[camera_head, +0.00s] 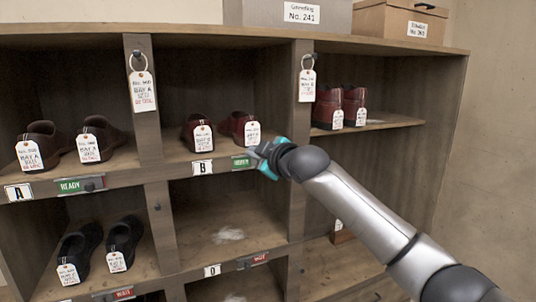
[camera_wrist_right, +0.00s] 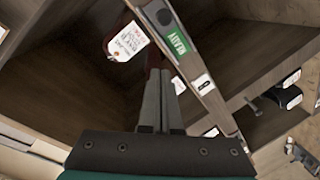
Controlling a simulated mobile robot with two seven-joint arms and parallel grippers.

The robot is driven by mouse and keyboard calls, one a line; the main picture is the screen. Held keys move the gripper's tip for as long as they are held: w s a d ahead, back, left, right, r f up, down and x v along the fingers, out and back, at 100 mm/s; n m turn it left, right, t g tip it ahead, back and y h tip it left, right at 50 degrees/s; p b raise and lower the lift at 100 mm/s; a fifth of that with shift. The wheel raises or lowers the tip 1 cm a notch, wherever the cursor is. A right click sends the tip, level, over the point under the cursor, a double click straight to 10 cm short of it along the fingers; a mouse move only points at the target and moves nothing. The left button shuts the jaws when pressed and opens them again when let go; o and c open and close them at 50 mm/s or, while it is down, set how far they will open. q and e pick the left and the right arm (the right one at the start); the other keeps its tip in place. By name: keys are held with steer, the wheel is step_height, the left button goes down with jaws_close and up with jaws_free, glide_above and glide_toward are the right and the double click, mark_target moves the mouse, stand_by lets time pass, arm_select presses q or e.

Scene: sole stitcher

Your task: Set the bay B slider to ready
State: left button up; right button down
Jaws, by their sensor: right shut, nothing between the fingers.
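The bay B slider is on the shelf edge below the middle upper bay, right of the B plate (camera_head: 202,167). Its green READY field (camera_head: 241,162) shows in the head view, and also in the wrist view (camera_wrist_right: 178,43). A dark round knob (camera_wrist_right: 165,17) sits at the end of the green field away from the B plate. In the head view my right gripper (camera_head: 262,153) is at the right end of this strip and hides the knob. In the wrist view its fingers (camera_wrist_right: 158,75) are shut and empty, with the knob apart from the fingertips. My left gripper is not in view.
Tagged dark red shoes (camera_head: 238,127) stand in bay B just above the strip. A hanging tag (camera_head: 307,84) is on the post to the right. The bay A slider (camera_head: 81,185) shows green READY. A lower slider (camera_head: 255,261) shows red.

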steer(key=b+v, duration=0.2)
steer(key=v, duration=0.6)
steer(key=shift+d, duration=0.3)
steer(key=shift+w+f, duration=0.1)
steer(key=shift+f, duration=0.05)
